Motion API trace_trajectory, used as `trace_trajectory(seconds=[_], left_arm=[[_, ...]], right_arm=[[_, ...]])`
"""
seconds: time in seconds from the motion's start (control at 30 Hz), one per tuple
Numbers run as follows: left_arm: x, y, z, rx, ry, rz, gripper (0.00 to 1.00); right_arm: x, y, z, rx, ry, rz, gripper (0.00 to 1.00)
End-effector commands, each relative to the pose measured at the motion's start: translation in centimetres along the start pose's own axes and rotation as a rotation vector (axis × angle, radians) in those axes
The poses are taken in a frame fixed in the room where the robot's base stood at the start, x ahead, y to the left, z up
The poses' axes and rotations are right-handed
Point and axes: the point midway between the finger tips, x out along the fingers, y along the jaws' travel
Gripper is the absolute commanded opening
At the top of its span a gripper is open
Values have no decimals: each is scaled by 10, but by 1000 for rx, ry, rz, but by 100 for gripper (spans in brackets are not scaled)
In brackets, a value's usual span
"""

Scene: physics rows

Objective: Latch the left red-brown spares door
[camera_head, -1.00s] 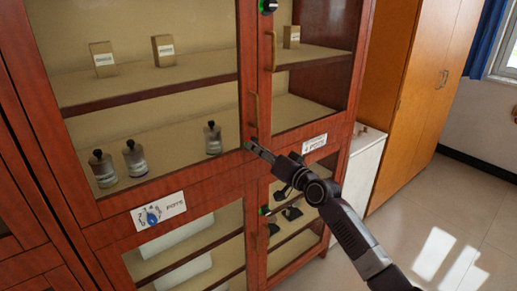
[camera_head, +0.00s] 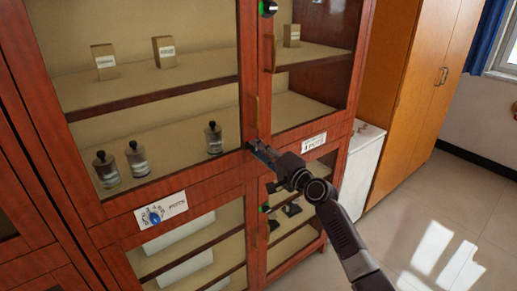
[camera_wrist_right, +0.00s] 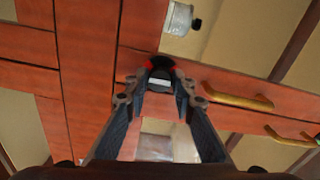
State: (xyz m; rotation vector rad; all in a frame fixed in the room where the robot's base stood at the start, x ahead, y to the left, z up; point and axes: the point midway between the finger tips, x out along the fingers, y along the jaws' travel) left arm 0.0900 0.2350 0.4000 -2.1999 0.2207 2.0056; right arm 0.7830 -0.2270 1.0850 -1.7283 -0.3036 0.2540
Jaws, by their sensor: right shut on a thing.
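The red-brown cabinet has an upper left glass door (camera_head: 160,192), which looks flush with its frame. Its brass handle (camera_head: 253,112) is on the right stile. My right gripper (camera_head: 253,148) is at this door's lower right corner, below the handle. My left gripper is in neither view.
The right glass door has its own handle (camera_head: 273,56). Other dark knobs with green marks sit at the top (camera_head: 268,8) and lower (camera_head: 265,210) on the cabinet. Bottles and boxes stand behind the glass. A white cabinet (camera_head: 360,165) and open floor lie to the right.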

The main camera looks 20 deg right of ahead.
Motion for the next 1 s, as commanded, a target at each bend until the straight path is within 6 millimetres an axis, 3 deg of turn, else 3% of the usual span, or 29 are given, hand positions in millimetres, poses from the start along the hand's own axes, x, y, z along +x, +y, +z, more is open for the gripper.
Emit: trace_trajectory(seconds=[0.57, 0.6, 0.73, 1.0], left_arm=[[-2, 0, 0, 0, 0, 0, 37], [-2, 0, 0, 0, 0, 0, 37], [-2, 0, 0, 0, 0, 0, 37], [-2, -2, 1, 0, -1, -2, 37]], right_arm=[[0, 1, 0, 37, 0, 1, 0], [0, 1, 0, 37, 0, 1, 24], [0, 1, 0, 36, 0, 1, 39], [0, 0, 0, 35, 0, 0, 41]])
